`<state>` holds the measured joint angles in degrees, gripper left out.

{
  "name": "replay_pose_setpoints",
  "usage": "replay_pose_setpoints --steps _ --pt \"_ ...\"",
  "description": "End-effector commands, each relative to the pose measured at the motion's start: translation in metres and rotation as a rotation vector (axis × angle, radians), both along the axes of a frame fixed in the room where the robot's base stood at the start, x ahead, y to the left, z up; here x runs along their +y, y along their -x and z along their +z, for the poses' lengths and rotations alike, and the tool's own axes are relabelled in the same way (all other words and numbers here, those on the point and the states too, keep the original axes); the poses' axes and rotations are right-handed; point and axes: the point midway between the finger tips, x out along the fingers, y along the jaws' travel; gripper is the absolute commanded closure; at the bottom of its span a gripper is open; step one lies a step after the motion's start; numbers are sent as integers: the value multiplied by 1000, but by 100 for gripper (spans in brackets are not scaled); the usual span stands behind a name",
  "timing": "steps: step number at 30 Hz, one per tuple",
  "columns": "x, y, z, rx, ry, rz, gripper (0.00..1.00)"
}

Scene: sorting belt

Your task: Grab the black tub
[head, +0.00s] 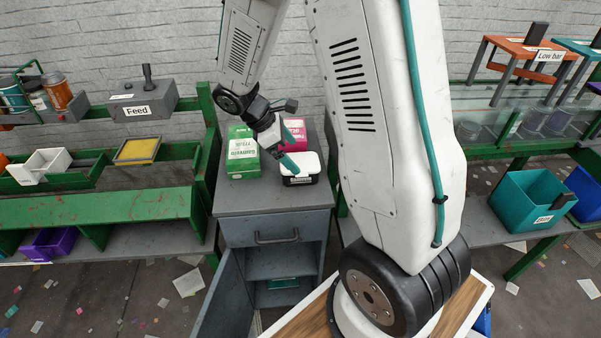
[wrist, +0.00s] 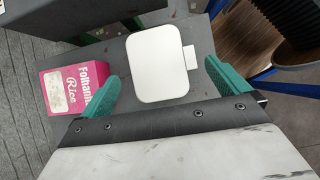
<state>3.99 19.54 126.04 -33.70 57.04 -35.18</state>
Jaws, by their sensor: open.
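The black tub (head: 299,179) with a white lid stands upright on top of the grey cabinet (head: 262,202). In the wrist view its white lid (wrist: 158,68) faces the camera, and its dark sides are hidden beneath. My gripper (head: 287,160) is above the cabinet top, close to the tub. In the wrist view the gripper's teal fingers (wrist: 167,85) are apart, one on each side of the lid in the picture. I cannot tell whether they reach down beside the tub. Nothing is held.
A pink box (head: 293,132) stands behind the tub and shows beside the left finger in the wrist view (wrist: 76,88). A green box (head: 242,157) stands at the cabinet's left. The cabinet door (head: 221,299) hangs open. Shelves (head: 130,208) flank the cabinet.

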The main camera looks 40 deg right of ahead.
Motion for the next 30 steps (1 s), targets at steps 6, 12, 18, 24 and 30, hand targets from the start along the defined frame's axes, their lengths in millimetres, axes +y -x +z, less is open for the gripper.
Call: replay_pose_setpoints --steps 6,12,18,24,30 --pt "-10 7 -22 11 0 7 0" --pt "-18 15 -46 11 0 6 0" --pt "-28 22 -67 8 -1 5 0" --pt "-29 23 -70 7 0 7 0" --pt "-29 23 -70 7 0 6 31"
